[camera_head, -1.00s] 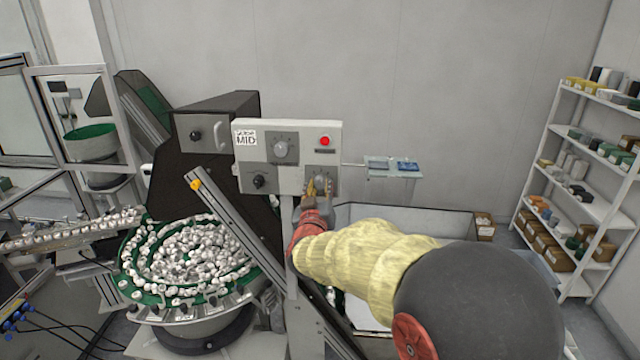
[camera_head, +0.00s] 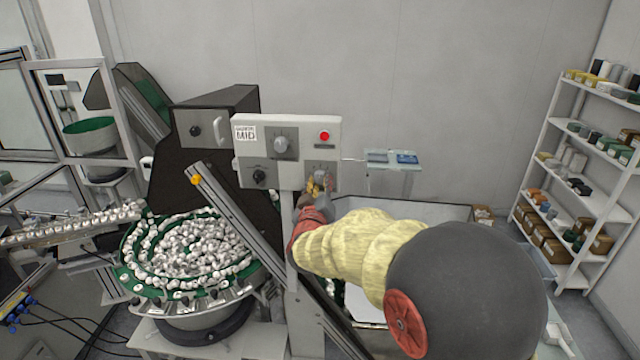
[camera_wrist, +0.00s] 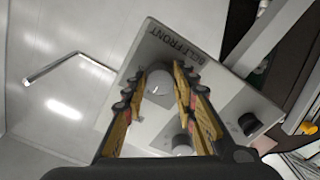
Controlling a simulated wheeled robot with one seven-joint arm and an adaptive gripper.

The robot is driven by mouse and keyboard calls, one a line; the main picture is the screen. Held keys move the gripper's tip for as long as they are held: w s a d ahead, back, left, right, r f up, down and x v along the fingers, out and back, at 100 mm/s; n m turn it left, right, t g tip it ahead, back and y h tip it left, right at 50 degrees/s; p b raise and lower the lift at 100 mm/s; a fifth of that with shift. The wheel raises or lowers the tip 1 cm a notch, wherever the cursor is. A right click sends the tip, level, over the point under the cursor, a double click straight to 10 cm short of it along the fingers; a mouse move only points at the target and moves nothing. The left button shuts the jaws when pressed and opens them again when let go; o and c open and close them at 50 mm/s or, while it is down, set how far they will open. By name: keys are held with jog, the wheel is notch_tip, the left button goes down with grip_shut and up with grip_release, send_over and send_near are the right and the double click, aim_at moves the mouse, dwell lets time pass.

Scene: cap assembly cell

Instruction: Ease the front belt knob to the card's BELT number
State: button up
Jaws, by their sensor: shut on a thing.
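The front belt knob (camera_head: 321,174) is a grey round knob at the lower right of the white control panel (camera_head: 300,140). In the wrist view the knob (camera_wrist: 158,84) sits under the lettering BELT FRONT, with a pale mark on its face. My gripper (camera_head: 313,187) reaches the panel from below, and its yellow-padded fingers (camera_wrist: 156,92) are shut on the knob, one on each side. The card (camera_head: 246,134) at the panel's upper left shows MID in large letters under a smaller line I cannot read. No BELT number is legible.
Another grey knob (camera_head: 281,145), a black knob (camera_head: 259,176) and a red button (camera_head: 324,136) share the panel. A bowl feeder (camera_head: 122,262) full of white caps stands lower left, with a slanted metal rail (camera_head: 232,215) beside it. Shelves (camera_head: 570,190) stand far right.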

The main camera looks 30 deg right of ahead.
jog(key=o, duration=0.7)
jog(key=shift+s+d+f, duration=0.15)
jog(key=shift+f, duration=0.2)
jog(key=shift+o, duration=0.9)
jog(key=shift+d+r, duration=0.1)
jog(key=shift+d, duration=0.05)
jog(key=shift+o, duration=1.3)
jog(key=shift+r, duration=0.2)
jog(key=v, duration=1.1)
jog(key=shift+s, duration=0.35)
